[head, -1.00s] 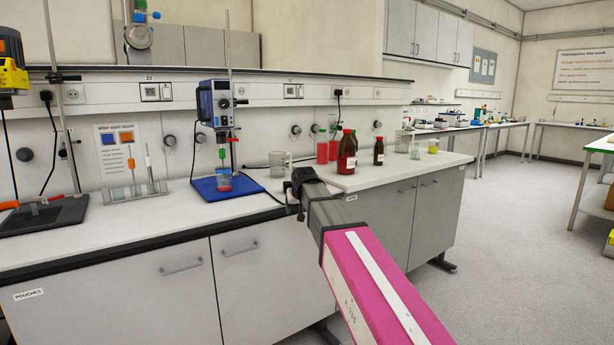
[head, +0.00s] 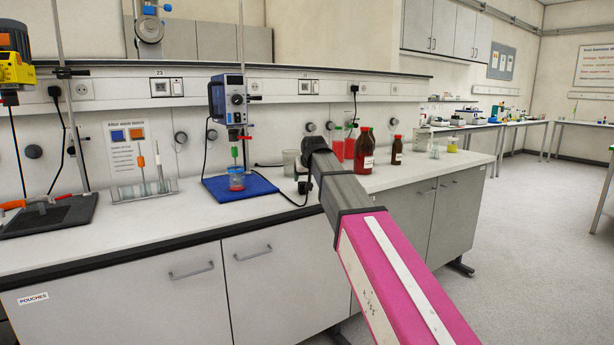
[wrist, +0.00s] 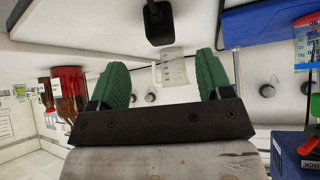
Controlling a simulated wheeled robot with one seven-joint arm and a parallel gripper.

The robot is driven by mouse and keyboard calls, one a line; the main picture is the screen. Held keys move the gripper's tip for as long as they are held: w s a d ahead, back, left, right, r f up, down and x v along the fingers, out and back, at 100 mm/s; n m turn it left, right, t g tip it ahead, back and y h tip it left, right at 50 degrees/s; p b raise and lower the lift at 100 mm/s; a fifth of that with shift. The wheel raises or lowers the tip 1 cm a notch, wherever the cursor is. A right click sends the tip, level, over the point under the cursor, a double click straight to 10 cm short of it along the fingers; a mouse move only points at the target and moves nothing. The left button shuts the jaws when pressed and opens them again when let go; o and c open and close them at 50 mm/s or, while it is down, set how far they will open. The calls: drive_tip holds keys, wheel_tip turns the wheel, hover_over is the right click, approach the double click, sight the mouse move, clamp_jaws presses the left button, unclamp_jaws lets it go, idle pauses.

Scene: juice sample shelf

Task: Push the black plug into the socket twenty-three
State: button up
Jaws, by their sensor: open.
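The black plug (wrist: 158,22) shows at the top of the wrist view, lying on the white bench with its cable. In the head view a black shape (head: 304,187) at the cable's end, beside my arm, appears to be it. My gripper (wrist: 162,62) is open and empty, its green fingers apart and the plug beyond their tips. The label 23 (head: 159,72) is on the wall trunking above a double plate (head: 167,88). Round sockets are left (head: 83,90) and right (head: 253,86) of it; which one is twenty-three I cannot tell.
A stirrer (head: 228,100) stands over a cup (head: 236,178) on a blue mat (head: 264,186). A clear beaker (head: 289,162), red bottles (head: 366,150) and a brown bottle (head: 397,150) stand near my arm. A test-tube rack (head: 145,190) is at left. The front bench strip is clear.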

sight(304, 185)
drive_tip(key=shift+x, duration=4.2)
drive_tip(key=shift+c, duration=0.3)
